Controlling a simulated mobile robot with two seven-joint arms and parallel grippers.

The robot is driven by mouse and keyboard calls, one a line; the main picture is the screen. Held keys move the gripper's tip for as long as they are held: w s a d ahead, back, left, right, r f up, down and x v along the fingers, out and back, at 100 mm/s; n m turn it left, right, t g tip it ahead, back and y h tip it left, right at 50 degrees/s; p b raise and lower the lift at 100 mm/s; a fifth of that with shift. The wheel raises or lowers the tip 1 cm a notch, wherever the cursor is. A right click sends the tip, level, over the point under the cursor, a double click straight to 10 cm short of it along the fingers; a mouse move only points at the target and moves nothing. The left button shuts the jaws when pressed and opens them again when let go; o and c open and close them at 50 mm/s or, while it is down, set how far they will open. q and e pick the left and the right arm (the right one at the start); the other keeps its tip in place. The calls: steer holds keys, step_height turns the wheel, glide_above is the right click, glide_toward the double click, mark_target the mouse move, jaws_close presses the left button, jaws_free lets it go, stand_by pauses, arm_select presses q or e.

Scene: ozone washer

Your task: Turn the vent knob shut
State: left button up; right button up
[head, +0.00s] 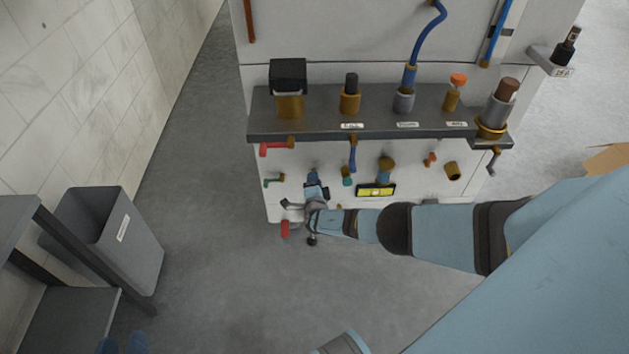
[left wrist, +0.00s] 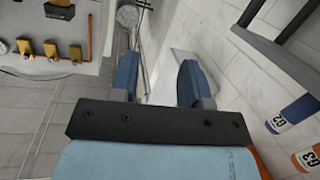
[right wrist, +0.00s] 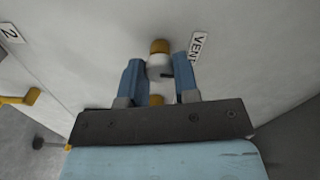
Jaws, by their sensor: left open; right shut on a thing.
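The vent knob (right wrist: 158,66), a small gold and white fitting, is on the pale panel beside a label reading VENT (right wrist: 196,47) in the right wrist view. My right gripper (right wrist: 158,88) has one finger on each side of it and is shut on it; the exact contact is hard to see. In the head view, my right gripper (head: 313,187) is at the lower left of the washer front and covers the knob. The knob's turn angle is unclear. My left gripper (head: 123,343) is at the bottom left of the head view. It is open and empty (left wrist: 159,80).
A dark shelf (head: 375,133) with brass fittings juts out above my right gripper. A grey bin (head: 130,240) stands left, near a dark-framed table (head: 70,320). The floor between bin and washer is clear.

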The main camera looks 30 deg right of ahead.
stand_by(0.4)
steer(key=o, duration=0.9)
arm_select(q)
steer(key=shift+r, duration=0.1)
arm_select(e)
steer(key=shift+s, duration=0.1)
arm_select(q)
steer(key=s+a+f+g+y+p, duration=0.2)
steer(key=a+f+g+p, duration=0.1)
steer(key=p, duration=0.4)
steer(key=shift+s+a+f, duration=0.15)
steer(key=shift+s+f, duration=0.05)
steer(key=shift+f, duration=0.7)
arm_select(e)
steer(key=v, duration=1.3)
steer(key=shift+s+a, duration=0.25)
steer(key=shift+f, duration=0.1)
